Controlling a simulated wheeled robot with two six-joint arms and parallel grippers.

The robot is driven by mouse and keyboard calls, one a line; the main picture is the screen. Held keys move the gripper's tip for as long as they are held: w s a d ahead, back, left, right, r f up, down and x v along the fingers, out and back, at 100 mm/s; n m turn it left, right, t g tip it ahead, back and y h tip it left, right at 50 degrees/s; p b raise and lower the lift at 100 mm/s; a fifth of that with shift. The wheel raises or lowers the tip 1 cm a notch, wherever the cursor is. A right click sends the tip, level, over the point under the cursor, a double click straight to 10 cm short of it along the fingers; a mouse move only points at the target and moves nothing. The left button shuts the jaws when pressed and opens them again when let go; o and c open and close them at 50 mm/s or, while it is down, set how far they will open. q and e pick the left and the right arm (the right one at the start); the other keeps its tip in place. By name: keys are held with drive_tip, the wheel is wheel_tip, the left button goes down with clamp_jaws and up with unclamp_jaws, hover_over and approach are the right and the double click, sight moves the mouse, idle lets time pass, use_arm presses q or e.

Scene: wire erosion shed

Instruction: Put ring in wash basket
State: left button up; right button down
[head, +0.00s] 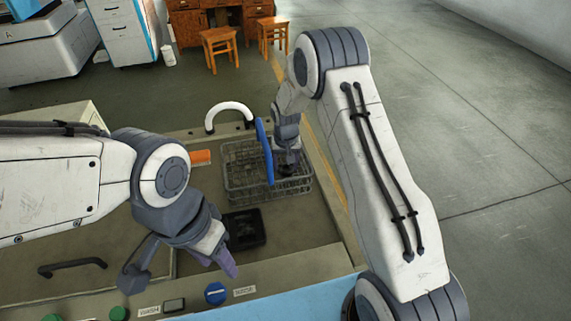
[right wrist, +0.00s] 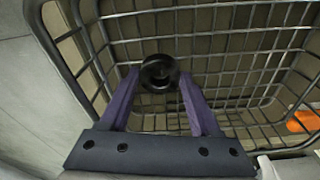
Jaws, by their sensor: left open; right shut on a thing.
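The black ring (right wrist: 160,73) is round, with a dark opening, and sits between the purple fingers of my right gripper (right wrist: 158,84), which is shut on it. In the right wrist view the wire wash basket (right wrist: 230,60) spreads behind and around the ring. In the head view the grey wire basket (head: 240,184) stands on the bench, and my right gripper (head: 289,168) is at its right side, over or within it. I cannot tell whether the ring touches the basket floor. My left gripper (head: 183,266) is open and empty, nearer the front and left of the basket.
A black square tray (head: 245,229) lies in front of the basket. An orange block (head: 201,157) is behind left, beside a curved white pipe (head: 229,109). A blue upright piece (head: 264,152) stands by the right gripper. Buttons and a blue knob (head: 215,293) line the front panel.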

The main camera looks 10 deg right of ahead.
sight(286, 172)
drive_tip(key=shift+f, duration=0.1)
drive_tip(key=shift+c, duration=1.9)
unclamp_jaws()
drive_tip(key=shift+r, duration=0.35)
wheel_tip(286, 172, up, 12)
drive_tip(key=s+b, duration=0.1)
drive_tip(key=b, duration=0.1)
drive_tip(key=shift+s+a+f, duration=0.15)
drive_tip(key=shift+s+f, duration=0.05)
drive_tip(key=shift+f, duration=0.05)
drive_tip(key=shift+s, duration=0.1)
